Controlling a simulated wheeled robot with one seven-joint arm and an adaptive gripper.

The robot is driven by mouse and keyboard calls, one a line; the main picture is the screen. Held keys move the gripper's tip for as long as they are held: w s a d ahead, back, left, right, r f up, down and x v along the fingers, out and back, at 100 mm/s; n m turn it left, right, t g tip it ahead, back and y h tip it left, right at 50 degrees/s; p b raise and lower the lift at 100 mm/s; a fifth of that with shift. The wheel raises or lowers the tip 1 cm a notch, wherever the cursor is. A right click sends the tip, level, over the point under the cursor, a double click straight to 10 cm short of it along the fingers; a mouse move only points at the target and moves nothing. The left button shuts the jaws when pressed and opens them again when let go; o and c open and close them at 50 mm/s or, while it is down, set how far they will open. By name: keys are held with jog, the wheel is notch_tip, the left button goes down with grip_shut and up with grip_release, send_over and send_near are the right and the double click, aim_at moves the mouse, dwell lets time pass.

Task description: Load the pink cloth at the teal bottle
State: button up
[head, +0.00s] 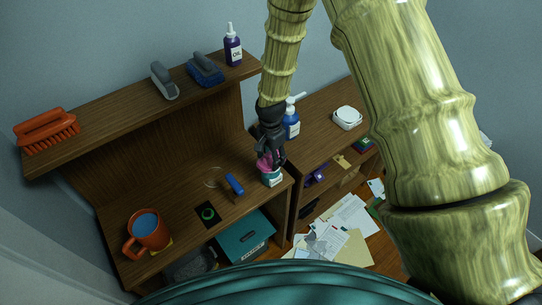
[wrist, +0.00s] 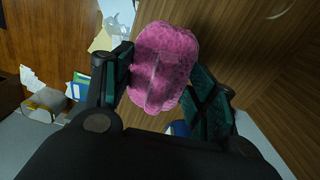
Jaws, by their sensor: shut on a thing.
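My gripper (head: 268,152) points down over the right end of the desk and is shut on the pink cloth (head: 265,164). In the wrist view the pink cloth (wrist: 162,68) is a fuzzy, rounded bundle between the two fingers (wrist: 163,90). A small teal bottle with a white label (head: 271,178) stands on the desk near its right front edge, directly below the cloth in the head view. I cannot tell whether the cloth touches it. The bottle's top is hidden by the cloth and gripper, and the bottle is not clear in the wrist view.
An orange mug (head: 147,231) stands at the desk's left. A blue-handled tool (head: 235,185) lies close to the teal bottle. A blue pump bottle (head: 292,124) stands behind my gripper. An orange brush (head: 47,130) and purple oil bottle (head: 233,47) sit on the upper shelf. Papers (head: 345,222) cover the floor.

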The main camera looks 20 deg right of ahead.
jog(key=shift+f, duration=0.55)
dwell(1.4)
jog(key=shift+r, duration=0.1)
jog(key=shift+r+p, duration=1.95)
jog(key=shift+r, duration=1.55)
jog(key=shift+f, duration=0.1)
